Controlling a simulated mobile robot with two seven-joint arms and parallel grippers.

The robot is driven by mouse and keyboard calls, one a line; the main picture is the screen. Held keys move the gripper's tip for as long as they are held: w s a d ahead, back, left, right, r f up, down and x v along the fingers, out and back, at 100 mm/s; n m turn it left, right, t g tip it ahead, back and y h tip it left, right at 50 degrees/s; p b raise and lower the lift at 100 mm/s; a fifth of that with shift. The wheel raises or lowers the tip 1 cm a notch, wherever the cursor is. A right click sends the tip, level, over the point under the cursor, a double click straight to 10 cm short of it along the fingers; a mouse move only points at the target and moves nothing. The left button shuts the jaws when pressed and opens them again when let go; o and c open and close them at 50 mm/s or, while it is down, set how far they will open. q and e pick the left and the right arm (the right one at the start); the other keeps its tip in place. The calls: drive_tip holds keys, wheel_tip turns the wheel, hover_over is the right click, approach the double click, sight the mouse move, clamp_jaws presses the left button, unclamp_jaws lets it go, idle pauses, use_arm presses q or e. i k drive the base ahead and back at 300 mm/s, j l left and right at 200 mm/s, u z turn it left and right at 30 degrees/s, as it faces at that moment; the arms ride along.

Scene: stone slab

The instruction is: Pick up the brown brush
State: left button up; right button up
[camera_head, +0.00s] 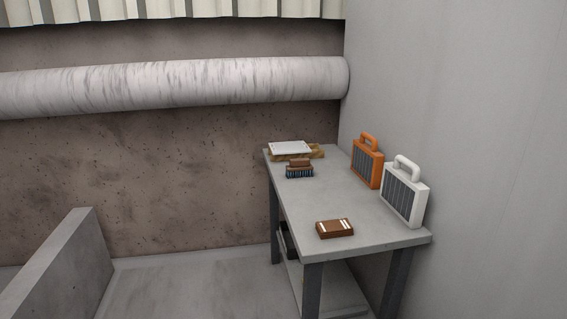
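A brush (299,169) with a brown handle block on top and dark blue-grey bristles below sits on the grey table (332,207), toward its far left end. It stands bristles down, just in front of a wooden tray. A flat brown block with white stripes (335,229) lies near the table's front edge; I cannot tell exactly what it is. Neither of my grippers shows in the head view.
A wooden tray (318,152) with a white sheet (290,147) lies at the table's far end. An orange case (367,162) and a white case (404,192) stand along the right side by the wall. A low grey wall (62,262) stands at left. The table's middle is clear.

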sight(296, 168)
drive_tip(key=i+u, duration=1)
drive_tip(key=i, duration=1)
drive_tip(key=i+z, duration=0.45)
drive_tip(key=i+j+z, duration=0.15)
drive_tip(key=z, duration=0.35)
drive_tip(key=i+j, duration=0.05)
drive_tip(key=i, duration=0.05)
